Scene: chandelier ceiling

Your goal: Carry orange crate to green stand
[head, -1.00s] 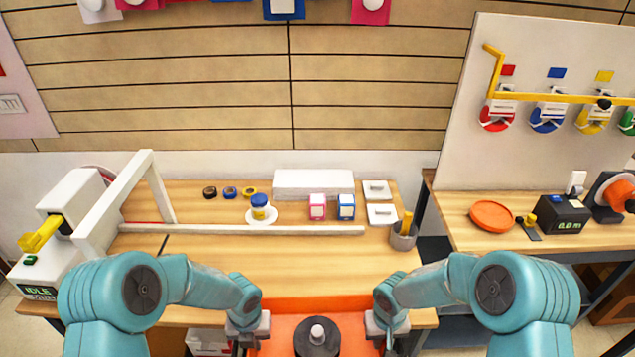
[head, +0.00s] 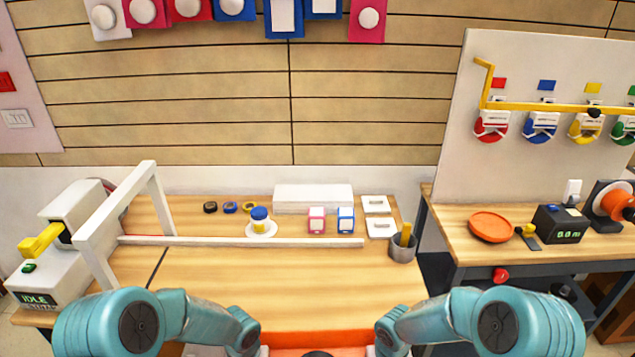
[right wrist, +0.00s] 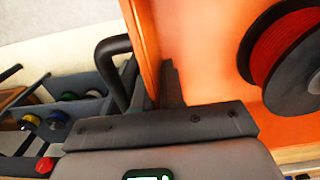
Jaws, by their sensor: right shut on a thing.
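The orange crate (head: 318,338) is at the bottom edge of the head view, between my two arms; only its far rim and a bit of its inside show. In the right wrist view, its orange wall and floor (right wrist: 205,50) fill the right side, with a dark spool of red material (right wrist: 285,45) inside. My right gripper (right wrist: 160,118) is shut on the crate's side, by a black handle (right wrist: 115,75). My left gripper (head: 262,351) is at the crate's left side, its jaws mostly out of frame. I see no green stand.
A wooden bench (head: 230,275) lies ahead, its near middle bare. It carries a white rail (head: 240,242), a cup of tools (head: 402,248) and a machine (head: 45,260) at left. A second bench (head: 465,252) with an orange dish (head: 490,227) is at right.

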